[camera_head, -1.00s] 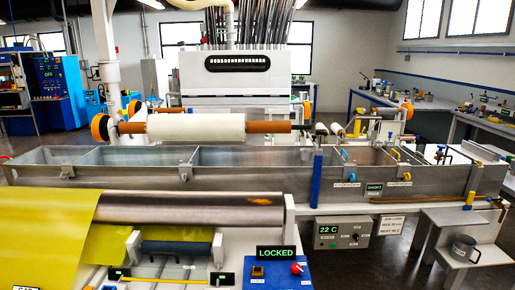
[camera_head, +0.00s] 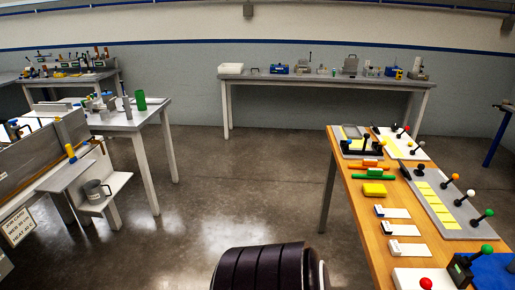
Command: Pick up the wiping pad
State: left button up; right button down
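A small yellow block (camera_head: 374,189) lies on the wooden-topped table (camera_head: 345,160) at the right. It may be the wiping pad, but I cannot tell for sure at this size. A green bar (camera_head: 372,173) and an orange bar (camera_head: 376,164) lie just behind it. Neither of my grippers shows in the head view.
The wooden table also holds white cards (camera_head: 392,212), a grey board with yellow strips (camera_head: 440,205) and ball-topped levers. A long bench (camera_head: 325,78) stands at the back wall. The metal bath (camera_head: 50,155) and a step with a mug (camera_head: 97,191) are left. Open floor (camera_head: 250,180) lies between.

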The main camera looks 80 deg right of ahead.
aim_at(369, 189)
jog(key=z, duration=3.5)
